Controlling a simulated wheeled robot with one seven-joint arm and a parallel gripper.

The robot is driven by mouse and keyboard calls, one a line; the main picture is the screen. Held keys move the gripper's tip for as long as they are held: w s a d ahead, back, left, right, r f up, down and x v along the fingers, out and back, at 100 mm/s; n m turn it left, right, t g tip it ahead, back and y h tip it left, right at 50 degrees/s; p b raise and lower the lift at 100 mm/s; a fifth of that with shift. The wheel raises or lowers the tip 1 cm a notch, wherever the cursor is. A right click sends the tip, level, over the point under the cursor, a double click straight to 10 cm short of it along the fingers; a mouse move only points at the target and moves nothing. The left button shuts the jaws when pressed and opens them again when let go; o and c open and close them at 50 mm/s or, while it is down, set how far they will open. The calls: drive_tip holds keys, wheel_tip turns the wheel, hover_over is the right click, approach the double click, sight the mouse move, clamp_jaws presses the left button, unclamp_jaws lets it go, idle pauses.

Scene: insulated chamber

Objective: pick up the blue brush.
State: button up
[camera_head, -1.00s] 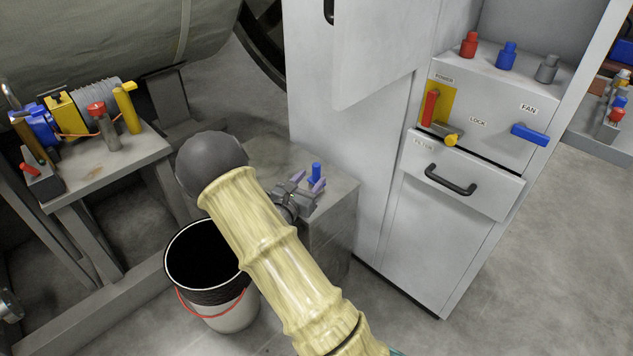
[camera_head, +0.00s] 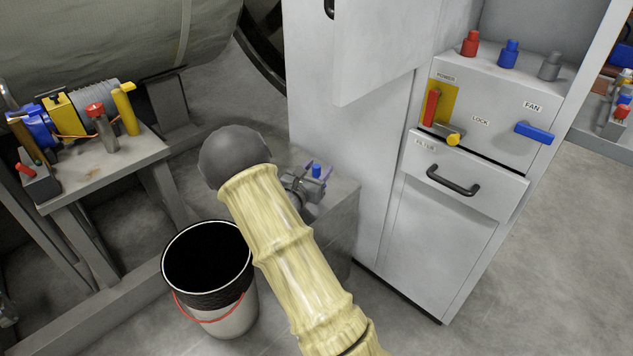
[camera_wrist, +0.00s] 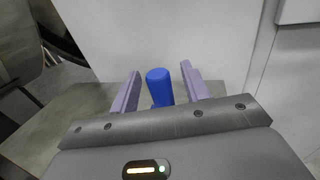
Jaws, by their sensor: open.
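The blue brush (camera_head: 316,170) stands upright on a grey block-like stand (camera_head: 343,195) beside the white cabinet; only its blue top shows in the head view. In the wrist view the blue brush (camera_wrist: 159,87) stands between the two purple fingers, with clear gaps on both sides. My gripper (camera_head: 312,182) is open around it in the head view, and the gripper (camera_wrist: 160,90) shows open in the wrist view too. The brush's lower part is hidden behind the gripper body.
A white cabinet (camera_head: 460,240) with a drawer handle and levers stands close on the right. A black-lined bucket (camera_head: 215,310) stands on the floor left of the stand. A bench (camera_head: 100,175) with tools is at the left. Red, blue and grey pegs sit on the cabinet ledge.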

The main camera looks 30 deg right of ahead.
clamp_jaws()
idle(0.3)
drive_tip(key=shift+r, duration=0.1)
wheel_tip(320, 180, up, 10)
drive_tip(key=p, duration=0.4)
drive_tip(key=shift+w+a, duration=0.1)
idle(0.4)
drive_tip(key=shift+f, duration=0.2)
